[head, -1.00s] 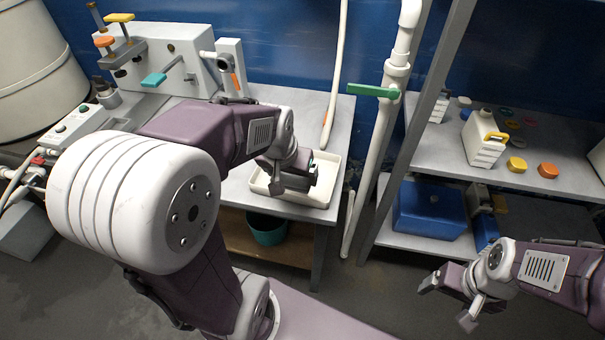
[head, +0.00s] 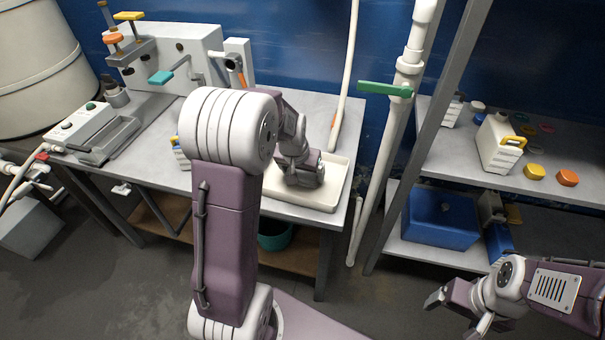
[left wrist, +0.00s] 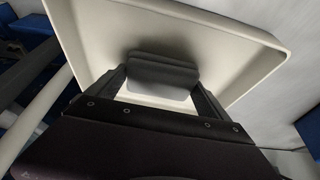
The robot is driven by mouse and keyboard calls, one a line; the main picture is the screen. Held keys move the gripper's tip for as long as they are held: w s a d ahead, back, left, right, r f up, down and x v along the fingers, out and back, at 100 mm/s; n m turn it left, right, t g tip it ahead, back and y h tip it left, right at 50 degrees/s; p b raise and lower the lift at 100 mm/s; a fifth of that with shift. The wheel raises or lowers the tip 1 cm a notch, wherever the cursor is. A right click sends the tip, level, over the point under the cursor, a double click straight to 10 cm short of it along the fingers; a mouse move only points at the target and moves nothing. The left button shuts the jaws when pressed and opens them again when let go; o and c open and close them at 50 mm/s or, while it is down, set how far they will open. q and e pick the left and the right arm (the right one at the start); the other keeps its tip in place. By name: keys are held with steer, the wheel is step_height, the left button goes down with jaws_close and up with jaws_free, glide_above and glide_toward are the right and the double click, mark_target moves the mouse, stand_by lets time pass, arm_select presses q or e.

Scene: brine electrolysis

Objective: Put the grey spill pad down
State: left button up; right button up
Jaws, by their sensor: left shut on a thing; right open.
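The grey spill pad (left wrist: 162,72) shows in the left wrist view between the two fingers of my left gripper (left wrist: 158,88), which is shut on it. The pad is over the inside of the cream tray (left wrist: 225,38); I cannot tell whether it touches the tray floor. In the head view my left gripper (head: 303,180) points down over the tray (head: 335,203), and the pad is hidden there by the gripper. My right gripper (head: 458,312) is open and empty at the lower right, in front of the shelves.
The tray stands on the right end of the grey bench (head: 160,168). A white pipe with a green valve handle (head: 385,89) rises just right of it. Shelves with a white jug (head: 497,143) and a blue bin (head: 438,218) stand further right. A teal bucket (head: 275,238) sits below.

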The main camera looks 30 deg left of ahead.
arm_select(q)
steer(key=shift+s, duration=0.1)
steer(key=o, duration=1.1)
steer(key=shift+f, duration=0.1)
steer(key=shift+c, duration=0.2)
steer(key=shift+r, duration=0.4)
steer(key=a+p+v, duration=0.1)
steer(key=p+v, duration=0.2)
steer(key=v, duration=0.9)
steer(key=s+d+f+m+g+h, duration=0.1)
steer(key=s+d+f+g, duration=0.2)
steer(key=s+d+f, duration=0.8)
steer(key=s, duration=0.2)
steer(key=shift+s+f+m, duration=0.35)
steer(key=shift+m, duration=0.05)
step_height(320, 180, up, 15)
steer(key=p, duration=1.5)
